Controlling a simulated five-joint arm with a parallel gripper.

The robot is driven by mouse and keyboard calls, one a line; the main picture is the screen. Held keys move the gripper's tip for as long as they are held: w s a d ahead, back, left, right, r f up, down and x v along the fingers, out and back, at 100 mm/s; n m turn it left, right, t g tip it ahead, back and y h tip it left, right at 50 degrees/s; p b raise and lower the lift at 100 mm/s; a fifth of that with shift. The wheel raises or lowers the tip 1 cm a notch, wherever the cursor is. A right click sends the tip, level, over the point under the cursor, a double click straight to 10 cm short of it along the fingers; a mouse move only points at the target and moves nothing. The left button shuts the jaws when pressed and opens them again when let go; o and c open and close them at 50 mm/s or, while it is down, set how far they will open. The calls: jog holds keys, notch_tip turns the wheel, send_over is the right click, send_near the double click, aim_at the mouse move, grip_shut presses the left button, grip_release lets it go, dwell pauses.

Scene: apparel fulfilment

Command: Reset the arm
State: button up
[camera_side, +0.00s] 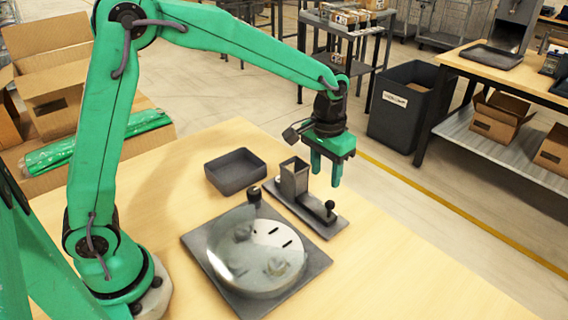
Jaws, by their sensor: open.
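My green arm reaches over the wooden table from the left. My gripper (326,170) points down with its two fingers apart and nothing visible between them. It hangs above the right side of the table, close to a dark grey fixture (294,180) with an upright box and a small lever with a black knob. Whether it touches the fixture is not clear; it appears to be above and behind it.
A round glossy disc (256,250) with slots sits on a dark square plate (196,240). An empty dark tray (236,171) lies behind it. Cardboard boxes (48,85) stand at the left. The table's front right (410,275) is clear. A dark bin (402,105) stands on the floor.

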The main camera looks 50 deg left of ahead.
jog(key=s+a+r+t, duration=0.2)
jog(key=s+a+r, duration=0.4)
jog(key=s+r, duration=0.35)
jog(key=s+a+t, duration=0.1)
jog(key=s+a, duration=0.1)
jog(key=s, duration=0.4)
jog(key=s+a+t, duration=0.2)
jog(key=s, duration=0.4)
jog(key=shift+s+a+r, duration=0.2)
jog(key=shift+s+a, duration=0.05)
jog(key=shift+s, duration=0.1)
